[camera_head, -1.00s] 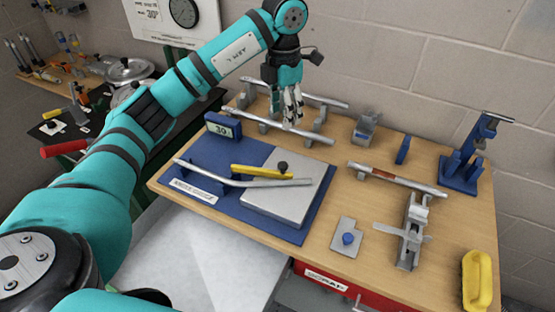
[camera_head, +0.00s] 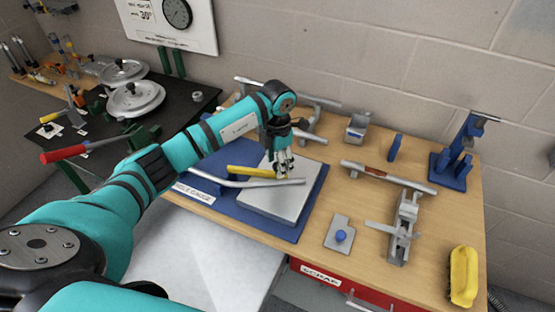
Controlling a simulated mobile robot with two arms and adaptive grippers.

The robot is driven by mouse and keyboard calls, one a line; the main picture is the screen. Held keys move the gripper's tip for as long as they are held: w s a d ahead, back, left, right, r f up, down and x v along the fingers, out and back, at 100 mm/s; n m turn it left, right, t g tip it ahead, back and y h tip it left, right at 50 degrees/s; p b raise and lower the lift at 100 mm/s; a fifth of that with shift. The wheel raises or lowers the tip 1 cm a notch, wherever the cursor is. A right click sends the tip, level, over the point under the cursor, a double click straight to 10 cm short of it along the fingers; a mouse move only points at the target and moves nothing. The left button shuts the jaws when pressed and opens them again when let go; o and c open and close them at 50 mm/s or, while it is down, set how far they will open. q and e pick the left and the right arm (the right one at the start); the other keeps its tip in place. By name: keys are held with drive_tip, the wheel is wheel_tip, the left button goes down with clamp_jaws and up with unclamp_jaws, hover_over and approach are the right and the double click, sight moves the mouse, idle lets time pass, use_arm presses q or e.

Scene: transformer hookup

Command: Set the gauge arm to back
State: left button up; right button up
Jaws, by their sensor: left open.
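The angle gauge is a blue board (camera_head: 287,232) with a grey plate (camera_head: 302,204) on the wooden bench, labelled "ANGLE GAUGE" (camera_head: 193,192). Its yellow gauge arm (camera_head: 250,171) lies across the plate, pointing left. A bent grey tube (camera_head: 230,182) lies in front of the arm. My left gripper (camera_head: 284,172) is open, fingers down, over the right end of the yellow arm and hiding the pivot knob. I cannot tell whether the fingers touch it. My left forearm hides the blue "30" block. My right gripper is not in view.
A grey tube on supports (camera_head: 388,177), a clamp fixture (camera_head: 404,227), a plate with a blue knob (camera_head: 341,235) and a yellow brush (camera_head: 463,276) stand to the right. A blue stand (camera_head: 458,150) is at the far right. Tubes on a rack are behind my gripper.

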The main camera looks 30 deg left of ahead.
use_arm(q)
drive_tip(key=shift+f, duration=0.2)
clamp_jaws()
idle(0.3)
